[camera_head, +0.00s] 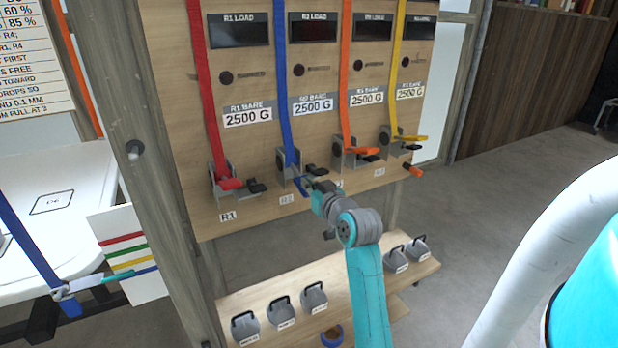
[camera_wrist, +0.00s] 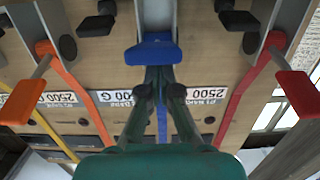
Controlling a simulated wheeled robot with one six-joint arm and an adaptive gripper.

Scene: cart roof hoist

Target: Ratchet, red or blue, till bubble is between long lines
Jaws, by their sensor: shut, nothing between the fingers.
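The red ratchet (camera_head: 229,184) hangs at the bottom of the red strap on the wooden panel, above the R1 label. The blue ratchet (camera_head: 290,165) is to its right, on the blue strap. In the wrist view the blue handle (camera_wrist: 152,52) is straight ahead, and the red handle (camera_wrist: 297,95) sticks out at the right. My gripper (camera_wrist: 158,72) is shut, with its fingertips close at the blue handle; I cannot tell whether they touch. In the head view my arm partly hides the spot. I cannot make out a bubble or its long lines in either view.
Orange (camera_head: 355,150) and yellow (camera_head: 400,138) ratchets sit right of the blue one. Dark load displays (camera_head: 312,28) are above. Several grey weights (camera_head: 314,296) stand on a low shelf (camera_head: 268,292). A wooden post (camera_head: 150,160) and a white cart roof (camera_head: 60,215) are at left.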

